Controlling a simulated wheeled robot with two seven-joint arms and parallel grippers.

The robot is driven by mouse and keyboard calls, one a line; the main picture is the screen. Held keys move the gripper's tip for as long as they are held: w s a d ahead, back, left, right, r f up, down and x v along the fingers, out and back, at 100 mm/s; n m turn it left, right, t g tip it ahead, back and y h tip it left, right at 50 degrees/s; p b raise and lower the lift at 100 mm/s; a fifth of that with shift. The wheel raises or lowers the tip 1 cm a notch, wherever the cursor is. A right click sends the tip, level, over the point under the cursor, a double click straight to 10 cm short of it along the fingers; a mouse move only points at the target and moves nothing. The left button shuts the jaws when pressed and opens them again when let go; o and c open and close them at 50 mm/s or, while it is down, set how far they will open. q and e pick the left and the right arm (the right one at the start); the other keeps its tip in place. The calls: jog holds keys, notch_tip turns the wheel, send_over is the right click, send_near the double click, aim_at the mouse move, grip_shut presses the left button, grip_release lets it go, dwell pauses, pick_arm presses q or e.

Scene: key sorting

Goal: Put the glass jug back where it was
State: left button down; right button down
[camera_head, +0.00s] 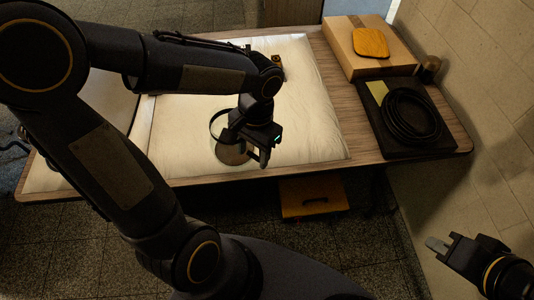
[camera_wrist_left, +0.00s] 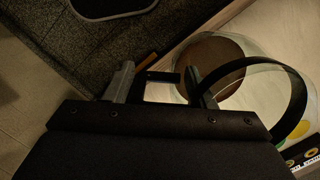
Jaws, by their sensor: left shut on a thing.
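The glass jug (camera_head: 231,153) is a clear round vessel with a dark rim band and a brownish lower part. It is over the pale cloth near the table's front edge in the head view. It also shows in the left wrist view (camera_wrist_left: 212,66), right of the fingers. My left gripper (camera_head: 262,155) is at the jug's right side, its fingers closed on the dark handle. I cannot tell whether the jug touches the cloth. My right gripper (camera_head: 446,245) is at the lower right, away from the table, and its opening is unclear.
A pale cloth (camera_head: 310,125) covers much of the wooden table (camera_head: 345,95). At right are a cardboard box (camera_head: 350,50) with an orange-yellow block (camera_head: 371,43) on it, and a black coiled cable (camera_head: 410,114) on a dark case. A brown box (camera_head: 312,197) sits below the front edge.

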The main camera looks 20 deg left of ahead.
pick_arm(q)
jog(key=shift+w+d+f, duration=0.2)
jog(key=shift+w+f, duration=0.85)
jog(key=shift+f, duration=0.55)
jog(key=shift+w+d+f, duration=0.25)
jog(key=shift+w+f, duration=0.85)
jog(key=shift+f, duration=0.5)
jog(key=shift+w+d+f, duration=0.2)
jog(key=shift+w+f, duration=0.85)
jog(key=shift+f, duration=0.55)
jog(key=shift+f+b, duration=0.2)
jog(key=shift+b, duration=0.2)
jog(key=c, duration=0.6)
grip_release()
jog(key=shift+r, duration=0.1)
